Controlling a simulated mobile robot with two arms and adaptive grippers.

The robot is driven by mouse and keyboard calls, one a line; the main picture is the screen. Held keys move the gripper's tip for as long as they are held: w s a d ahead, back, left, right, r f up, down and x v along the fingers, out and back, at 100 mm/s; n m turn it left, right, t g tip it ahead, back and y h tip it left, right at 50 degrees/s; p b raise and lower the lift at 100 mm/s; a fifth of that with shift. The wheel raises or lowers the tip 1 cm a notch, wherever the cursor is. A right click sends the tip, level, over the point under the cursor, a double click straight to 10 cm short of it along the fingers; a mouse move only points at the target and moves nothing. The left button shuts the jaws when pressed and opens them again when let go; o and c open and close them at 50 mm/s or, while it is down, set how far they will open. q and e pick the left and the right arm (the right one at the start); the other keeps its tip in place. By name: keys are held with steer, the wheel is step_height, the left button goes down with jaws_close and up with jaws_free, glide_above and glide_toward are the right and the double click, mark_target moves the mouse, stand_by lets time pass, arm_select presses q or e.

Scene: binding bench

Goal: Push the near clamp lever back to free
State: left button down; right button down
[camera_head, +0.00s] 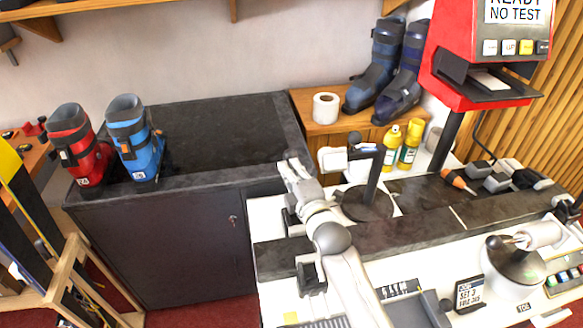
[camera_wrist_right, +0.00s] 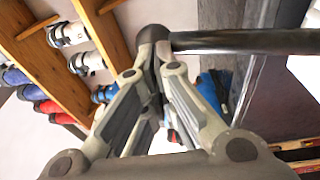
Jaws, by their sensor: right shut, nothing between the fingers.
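My right gripper (camera_head: 291,170) is shut and empty above the left end of the bench. In the right wrist view its fingers (camera_wrist_right: 153,38) meet at the top middle. A black rod (camera_wrist_right: 250,41), which looks like a clamp lever, runs from the fingertips to the right edge; I cannot tell if they touch it. In the head view my right arm and gripper hide most of the lever area. Dark clamp parts show beside the arm, one farther back (camera_head: 290,217) and one nearer (camera_head: 309,277). My left gripper is not in view.
A round-based stand (camera_head: 362,204) with a dark post rises just right of the gripper. Yellow bottles (camera_head: 410,146) are behind. Ski boots (camera_head: 133,139) stand on the dark counter (camera_head: 225,130), whose middle is clear.

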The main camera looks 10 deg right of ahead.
mark_target(288, 162)
steer(key=shift+w+r+g+p, duration=0.4)
steer(key=shift+w+p, duration=0.25)
steer(key=shift+p, duration=0.3)
steer(key=shift+w+f+b, duration=0.3)
steer(key=shift+w+f, duration=0.25)
steer(key=shift+w, duration=0.35)
steer(key=shift+w+f, duration=0.1)
steer(key=shift+w, duration=0.25)
steer(key=shift+s, duration=0.1)
